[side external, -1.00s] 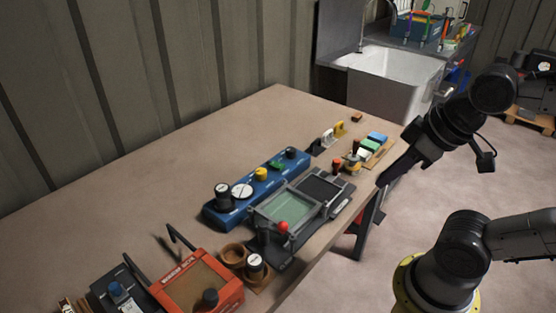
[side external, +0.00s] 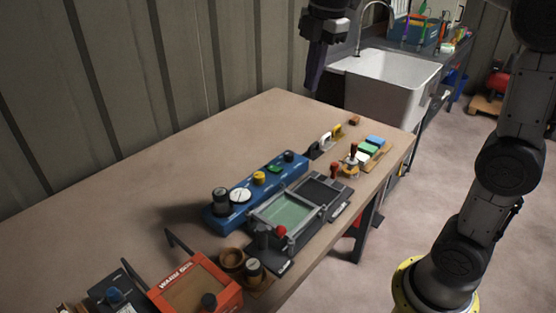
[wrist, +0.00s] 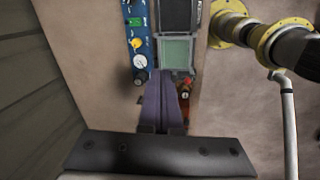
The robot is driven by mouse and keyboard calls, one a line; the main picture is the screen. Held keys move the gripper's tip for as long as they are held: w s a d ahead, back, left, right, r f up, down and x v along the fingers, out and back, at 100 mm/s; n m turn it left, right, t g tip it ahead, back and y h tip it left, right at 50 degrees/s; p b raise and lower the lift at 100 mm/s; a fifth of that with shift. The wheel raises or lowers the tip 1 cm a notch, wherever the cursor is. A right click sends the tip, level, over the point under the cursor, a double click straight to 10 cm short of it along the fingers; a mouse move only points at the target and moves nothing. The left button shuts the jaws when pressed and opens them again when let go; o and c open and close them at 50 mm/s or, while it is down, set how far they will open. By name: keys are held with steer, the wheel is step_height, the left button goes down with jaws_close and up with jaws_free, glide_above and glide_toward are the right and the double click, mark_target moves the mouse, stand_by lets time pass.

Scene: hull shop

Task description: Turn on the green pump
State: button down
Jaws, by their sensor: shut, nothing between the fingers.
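A long blue panel (side external: 228,216) lies on the table with a row of knobs on top. One is a low green knob (side external: 275,168), between a yellow knob (side external: 259,178) and a dark blue one (side external: 289,156). The green one also shows in the wrist view (wrist: 135,22), near the top. I see no label naming a green pump. My gripper (side external: 311,88) is raised high above the far part of the table, pointing down, shut and empty. In the wrist view my gripper's fingers (wrist: 162,76) are together, and the panel appears beyond their tips.
A grey frame with a green screen (side external: 287,211) and a red ball knob (side external: 281,231) stands beside the panel. A red-orange box (side external: 195,288) and brown cups (side external: 232,259) are at the near end. Coloured blocks (side external: 368,149) lie at right. The table's left side is clear.

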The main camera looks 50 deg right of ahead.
steer(key=n+g, duration=0.2)
glide_above(279, 169)
steer(key=s+a, duration=0.2)
step_height(279, 169, down, 6)
steer(key=w+d+f+g, duration=0.1)
steer(key=w+f, duration=0.3)
steer(key=f, duration=0.5)
steer(key=shift+w+d+f+g, duration=0.2)
steer(key=shift+d+g, duration=0.1)
steer(key=shift+d, duration=0.25)
steer(key=f, duration=0.4)
steer(key=s+f, duration=0.1)
steer(key=f, duration=0.4)
steer(key=s+f, duration=0.1)
steer(key=f, duration=0.3)
steer(key=shift+f, duration=0.35)
